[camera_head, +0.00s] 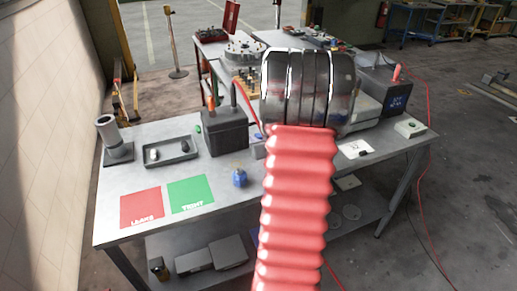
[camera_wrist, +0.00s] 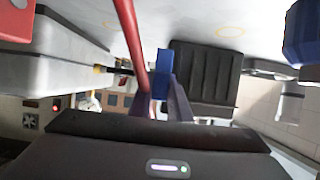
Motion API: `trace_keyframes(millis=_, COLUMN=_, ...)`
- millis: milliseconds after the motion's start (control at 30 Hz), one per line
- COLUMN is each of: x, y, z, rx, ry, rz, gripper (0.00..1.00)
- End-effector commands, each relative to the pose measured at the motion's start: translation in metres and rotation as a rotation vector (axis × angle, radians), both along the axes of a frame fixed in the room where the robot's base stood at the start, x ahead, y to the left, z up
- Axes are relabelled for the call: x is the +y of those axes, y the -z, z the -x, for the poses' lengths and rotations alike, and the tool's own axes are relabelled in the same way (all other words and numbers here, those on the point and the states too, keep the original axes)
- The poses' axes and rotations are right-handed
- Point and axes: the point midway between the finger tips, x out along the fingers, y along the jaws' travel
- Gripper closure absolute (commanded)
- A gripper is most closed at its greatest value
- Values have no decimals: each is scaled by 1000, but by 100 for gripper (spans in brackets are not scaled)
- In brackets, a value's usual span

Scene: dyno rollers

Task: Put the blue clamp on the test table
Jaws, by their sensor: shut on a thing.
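In the wrist view my gripper (camera_wrist: 163,100) is shut on a blue clamp (camera_wrist: 163,63), which stands up between the two dark fingers. A red hose (camera_wrist: 130,35) runs close beside the clamp; I cannot tell whether they touch. In the head view the grey test table (camera_head: 115,195) fills the middle. My red arm and its banded end hide my gripper and the held clamp there.
On the table are a black tank (camera_head: 226,132), a shallow tray (camera_head: 172,154), a grey cylinder stand (camera_head: 112,138), red (camera_head: 142,206) and green (camera_head: 189,193) mats, and a small blue item (camera_head: 240,178). The front middle is partly bare. A device with a display (camera_head: 394,101) stands right.

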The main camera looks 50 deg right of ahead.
Motion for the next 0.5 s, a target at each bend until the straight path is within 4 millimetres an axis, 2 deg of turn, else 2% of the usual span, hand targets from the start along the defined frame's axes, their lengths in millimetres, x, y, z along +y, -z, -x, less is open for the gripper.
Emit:
trace_keyframes(millis=367, x=0, y=4, z=0, rx=0, ry=1, rz=0, gripper=100)
trace_keyframes(millis=500, x=0, y=14, z=0, rx=1, ry=1, rz=-1, gripper=100)
